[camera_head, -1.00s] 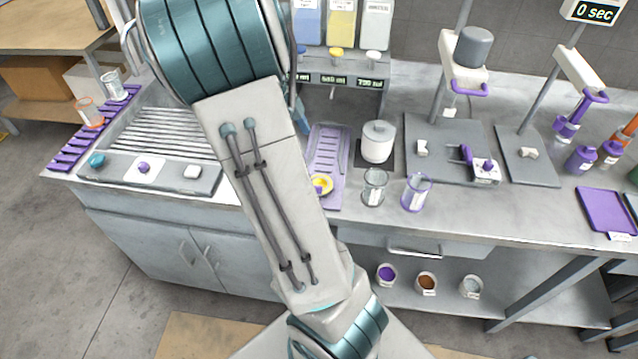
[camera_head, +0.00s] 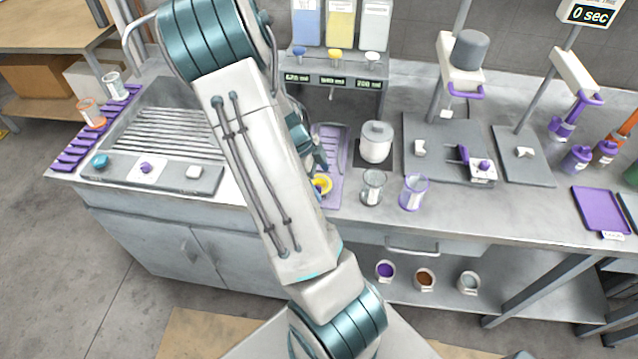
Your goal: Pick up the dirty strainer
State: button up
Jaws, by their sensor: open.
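A small round yellow piece (camera_head: 323,183), which may be the dirty strainer, sits at the front end of a purple slotted tray (camera_head: 337,145) on the bench. It is small and partly behind my arm, so I cannot tell its details or any dirt. My gripper (camera_head: 319,166) shows at the right side of my arm, over the tray and just behind the yellow piece. It is open and holds nothing that I can see. My arm hides part of the gripper and the tray's left side.
A white lidded pot (camera_head: 376,142), a clear beaker (camera_head: 372,188) and a purple-marked beaker (camera_head: 414,192) stand close to the right. Stands with grey bases (camera_head: 435,130) are farther right.

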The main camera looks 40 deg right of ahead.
jog(key=shift+s+f, duration=0.1)
jog(key=shift+f, duration=0.1)
jog(key=c, duration=1.1)
jog(key=shift+o, duration=0.2)
jog(key=shift+r, duration=0.15)
